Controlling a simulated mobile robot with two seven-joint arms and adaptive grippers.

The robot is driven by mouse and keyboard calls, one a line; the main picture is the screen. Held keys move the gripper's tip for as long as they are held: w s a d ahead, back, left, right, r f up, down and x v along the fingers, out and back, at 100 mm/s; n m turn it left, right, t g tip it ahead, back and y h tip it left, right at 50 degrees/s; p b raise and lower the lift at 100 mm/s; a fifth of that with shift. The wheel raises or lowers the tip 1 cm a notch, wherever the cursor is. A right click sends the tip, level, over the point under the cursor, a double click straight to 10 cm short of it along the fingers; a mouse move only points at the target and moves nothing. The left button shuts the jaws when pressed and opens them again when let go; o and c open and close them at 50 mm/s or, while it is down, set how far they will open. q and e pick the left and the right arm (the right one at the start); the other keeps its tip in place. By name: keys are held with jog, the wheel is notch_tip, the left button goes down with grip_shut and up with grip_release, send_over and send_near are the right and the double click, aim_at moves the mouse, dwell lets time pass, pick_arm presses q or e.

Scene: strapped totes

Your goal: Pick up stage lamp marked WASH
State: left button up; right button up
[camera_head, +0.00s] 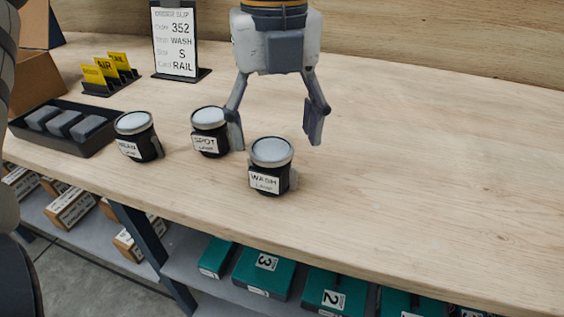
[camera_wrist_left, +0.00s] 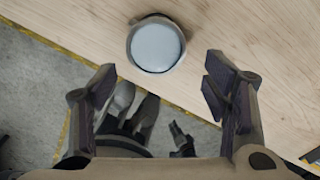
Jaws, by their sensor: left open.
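The stage lamp marked WASH (camera_head: 270,166) stands upright on the wooden bench near its front edge. It is a short black cylinder with a pale round top and a white label. My left gripper (camera_head: 276,136) is open and empty, pointing down above and just behind this lamp. The wrist view shows one round pale lamp top (camera_wrist_left: 156,45) beyond the open fingers (camera_wrist_left: 162,95), between their lines and not touched; its label is hidden there. A lamp marked SPOT (camera_head: 209,132) and another lamp with a hard-to-read label (camera_head: 138,137) stand to the left. My right gripper is not seen.
A black tray with grey blocks (camera_head: 66,129), yellow cards (camera_head: 108,72) and an order slip stand (camera_head: 176,42) are on the left. The bench (camera_head: 430,150) is clear on the right. Teal boxes (camera_head: 264,272) sit on the shelf below.

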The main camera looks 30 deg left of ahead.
aim_at(271, 149)
pick_arm(q)
jog(key=f, duration=0.2)
jog(key=a+f+b, duration=0.1)
jog(key=f, duration=0.3)
jog(key=shift+w+a+f+b, duration=0.15)
jog(key=shift+w+f+b, duration=0.1)
jog(key=shift+f+b, duration=0.1)
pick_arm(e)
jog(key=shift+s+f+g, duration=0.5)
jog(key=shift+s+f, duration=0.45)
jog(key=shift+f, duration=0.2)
pick_arm(q)
jog(key=shift+r, duration=0.1)
jog(key=shift+c, duration=0.5)
jog(key=c, duration=1.3)
